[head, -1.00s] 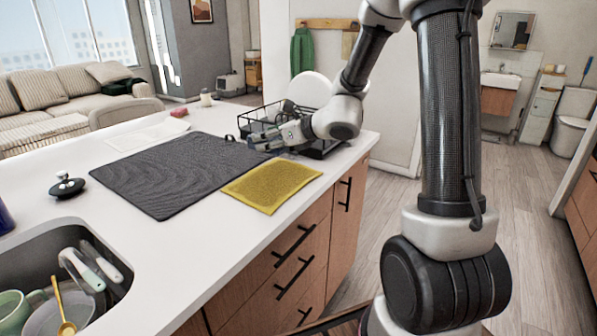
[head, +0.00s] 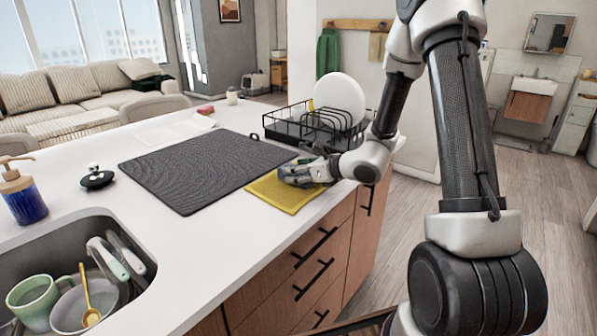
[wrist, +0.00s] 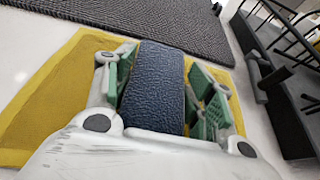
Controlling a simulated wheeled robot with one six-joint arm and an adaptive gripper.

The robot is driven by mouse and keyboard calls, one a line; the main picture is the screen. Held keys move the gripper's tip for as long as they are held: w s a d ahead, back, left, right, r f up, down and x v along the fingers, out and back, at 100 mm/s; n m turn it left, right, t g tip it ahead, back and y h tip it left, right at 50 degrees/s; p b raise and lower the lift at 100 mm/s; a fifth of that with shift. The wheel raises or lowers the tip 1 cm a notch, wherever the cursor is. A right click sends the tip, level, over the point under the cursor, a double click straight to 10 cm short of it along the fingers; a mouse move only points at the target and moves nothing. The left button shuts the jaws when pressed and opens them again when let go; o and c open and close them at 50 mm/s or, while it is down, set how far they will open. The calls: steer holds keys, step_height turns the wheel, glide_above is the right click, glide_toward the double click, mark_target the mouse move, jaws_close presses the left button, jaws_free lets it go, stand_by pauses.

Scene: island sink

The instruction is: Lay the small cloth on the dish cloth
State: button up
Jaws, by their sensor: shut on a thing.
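The small cloth (wrist: 155,85) is dark blue and textured. In the wrist view it lies between the green-padded fingers of my gripper (wrist: 165,78), which is shut on it. The yellow dish cloth (head: 283,196) lies flat at the counter's near edge; it also fills the left of the wrist view (wrist: 50,95). In the head view my gripper (head: 295,173) is over the far right part of the yellow cloth and hides it there. The small cloth cannot be made out in the head view. I cannot tell whether it touches the yellow cloth.
A dark grey mat (head: 205,170) lies left of the yellow cloth. A black dish rack (head: 290,128) with a white plate (head: 340,98) stands behind my gripper. A sink (head: 140,222) with dishes, a soap bottle (head: 22,192) and a black lid (head: 97,179) are at left.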

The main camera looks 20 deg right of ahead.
steer(key=shift+f, duration=0.25)
steer(key=shift+s+f, duration=0.15)
steer(key=shift+f, duration=0.1)
steer(key=o, duration=1.1)
steer(key=shift+f, duration=0.15)
